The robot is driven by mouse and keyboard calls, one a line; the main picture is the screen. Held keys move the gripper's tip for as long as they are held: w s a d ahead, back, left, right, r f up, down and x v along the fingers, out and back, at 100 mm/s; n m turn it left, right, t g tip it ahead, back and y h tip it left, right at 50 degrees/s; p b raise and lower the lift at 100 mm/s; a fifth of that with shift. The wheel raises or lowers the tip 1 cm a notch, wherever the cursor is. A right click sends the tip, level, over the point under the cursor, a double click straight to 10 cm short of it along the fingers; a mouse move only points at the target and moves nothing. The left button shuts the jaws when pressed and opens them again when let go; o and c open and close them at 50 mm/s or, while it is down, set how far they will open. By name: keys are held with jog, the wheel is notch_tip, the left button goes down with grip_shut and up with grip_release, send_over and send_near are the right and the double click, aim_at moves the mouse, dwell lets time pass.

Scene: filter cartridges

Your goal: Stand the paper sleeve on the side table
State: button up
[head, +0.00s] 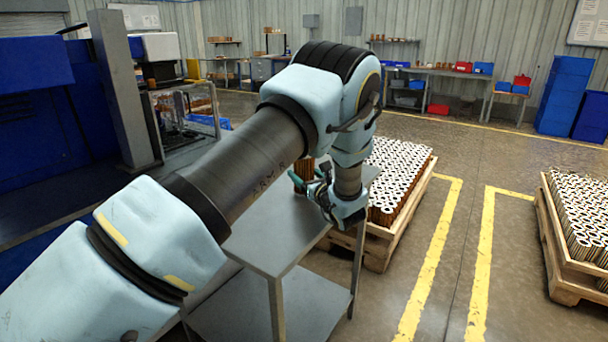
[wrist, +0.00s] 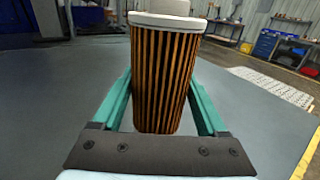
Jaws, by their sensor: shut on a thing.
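The paper sleeve (wrist: 163,80) is an upright brown pleated cylinder with a pale rim on top. My gripper (wrist: 160,76) is shut on it, with one teal finger on each side. In the head view, part of the sleeve (head: 304,167) shows beside my gripper (head: 299,179), partly hidden by the arm. The grey metal side table (head: 262,237) lies below, and its top (wrist: 60,120) surrounds the sleeve in the wrist view. I cannot tell whether the sleeve's base touches the table top.
A wooden pallet (head: 378,250) of many cartridges stands just right of the table. Another loaded pallet (head: 565,283) is at the far right. Yellow floor lines mark a clear lane between them. Blue machinery (head: 60,150) is at the left. The near part of the table top looks bare.

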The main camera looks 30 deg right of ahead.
jog(key=shift+f, duration=0.3)
jog(key=o, duration=1.4)
jog(key=s+b, duration=0.3)
jog(key=s, duration=0.7)
jog(key=shift+s+a, duration=0.1)
jog(key=shift+s, duration=0.3)
